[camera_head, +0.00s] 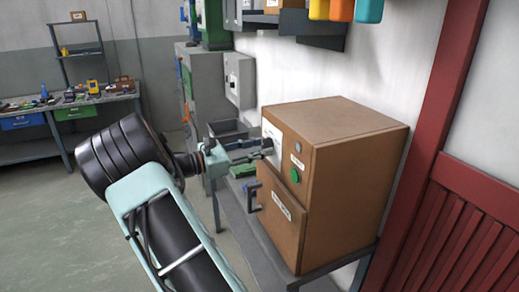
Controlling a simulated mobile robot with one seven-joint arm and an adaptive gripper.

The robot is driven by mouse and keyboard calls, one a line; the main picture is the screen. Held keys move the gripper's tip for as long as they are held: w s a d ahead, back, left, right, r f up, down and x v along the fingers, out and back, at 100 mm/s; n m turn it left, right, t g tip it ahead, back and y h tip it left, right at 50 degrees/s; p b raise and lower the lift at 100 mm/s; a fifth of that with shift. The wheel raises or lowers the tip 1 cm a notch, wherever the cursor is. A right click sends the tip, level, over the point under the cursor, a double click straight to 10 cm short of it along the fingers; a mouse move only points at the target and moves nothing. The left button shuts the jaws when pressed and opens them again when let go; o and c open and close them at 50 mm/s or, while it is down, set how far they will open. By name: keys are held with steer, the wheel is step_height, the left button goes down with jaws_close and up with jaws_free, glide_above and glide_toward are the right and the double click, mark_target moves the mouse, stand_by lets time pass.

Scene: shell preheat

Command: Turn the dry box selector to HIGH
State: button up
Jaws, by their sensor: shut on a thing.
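The dry box (355,140) is a brown cabinet on a grey stand, right of the middle. Its front has a white panel (271,131), a small grey round part (298,147), a white label and a green round button (294,176). Below is a door (279,217) with a handle and a label; it looks closed. My gripper (267,150) reaches in from the left, its fingertips at the front beside the white panel. It is shut on the selector there, which the fingers mostly hide. The selector's pointing direction and its markings cannot be read.
A grey tray (228,130) stands left of the box, behind my gripper. Grey cabinets (207,85) line the wall behind. A red frame and slatted panel (450,230) stand close on the right. A workbench (70,104) is far left, with open floor before it.

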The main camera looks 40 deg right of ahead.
steer(key=m+b, duration=1)
steer(key=b, duration=0.1)
steer(key=m+g+b, duration=0.1)
steer(key=m+b, duration=0.4)
steer(key=shift+w+f+m+h+b, duration=0.2)
steer(key=shift+f+m+h+b, duration=0.1)
steer(key=shift+m, duration=0.1)
steer(key=m+b, duration=0.3)
steer(key=b, duration=0.1)
steer(key=shift+r+m, duration=0.1)
steer(key=shift+m, duration=0.3)
steer(key=m+b, duration=0.4)
steer(key=m, duration=0.1)
steer(key=shift+r+g, duration=0.3)
steer(key=shift+r, duration=0.1)
steer(key=o, duration=1.1)
steer(key=shift+o, duration=0.2)
